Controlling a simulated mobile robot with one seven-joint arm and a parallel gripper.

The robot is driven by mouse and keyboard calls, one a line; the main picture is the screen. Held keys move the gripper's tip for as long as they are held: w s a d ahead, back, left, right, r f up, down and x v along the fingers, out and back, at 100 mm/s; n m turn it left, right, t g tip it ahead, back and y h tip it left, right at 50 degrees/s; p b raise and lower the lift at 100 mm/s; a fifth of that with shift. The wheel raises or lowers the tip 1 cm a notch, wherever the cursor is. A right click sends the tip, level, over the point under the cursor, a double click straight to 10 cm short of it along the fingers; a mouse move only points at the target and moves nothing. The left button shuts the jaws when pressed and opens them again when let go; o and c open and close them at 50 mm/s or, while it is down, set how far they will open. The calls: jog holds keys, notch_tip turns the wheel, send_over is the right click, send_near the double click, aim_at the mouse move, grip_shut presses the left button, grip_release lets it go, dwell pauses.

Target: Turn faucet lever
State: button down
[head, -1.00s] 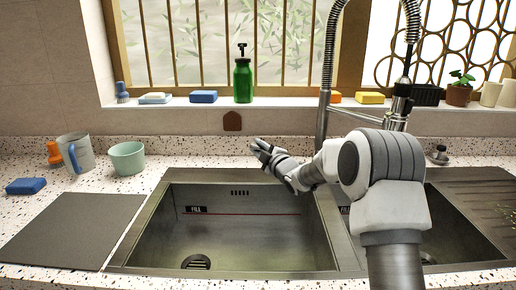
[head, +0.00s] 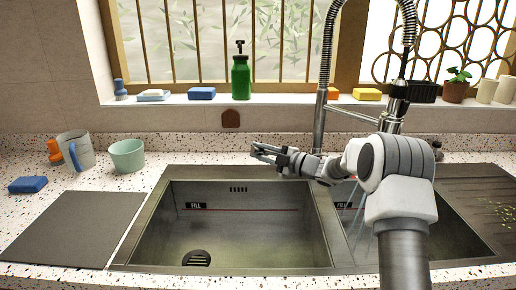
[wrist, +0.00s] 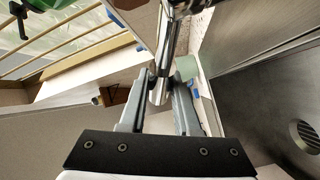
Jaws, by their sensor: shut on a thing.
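The tall metal faucet (head: 320,120) with a coiled spring neck stands behind the sink, right of centre. My gripper (head: 265,152) is left of the faucet post, above the rear edge of the left basin. In the wrist view, the fingers of my gripper (wrist: 165,82) are closed around a shiny metal bar, which looks like the faucet lever (wrist: 160,92). The lever cannot be made out clearly in the head view. My arm covers the faucet's lower right side. Thin pale streaks show over the right basin beside my arm; I cannot tell for sure whether they are water.
The left basin (head: 240,250) is empty. A grey mug (head: 78,152), mint bowl (head: 127,156) and blue sponge (head: 27,185) stand on the left counter. A green bottle (head: 241,78) and several sponges line the windowsill. A dark board (head: 70,230) lies left of the sink.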

jog(key=shift+s+d, duration=0.1)
jog(key=shift+s, duration=0.05)
dwell(0.3)
jog(key=c, duration=0.6)
grip_release()
jog(key=p+v, duration=0.1)
jog(key=v, duration=1.6)
jog(key=shift+d, duration=0.35)
jog(key=shift+r, duration=0.1)
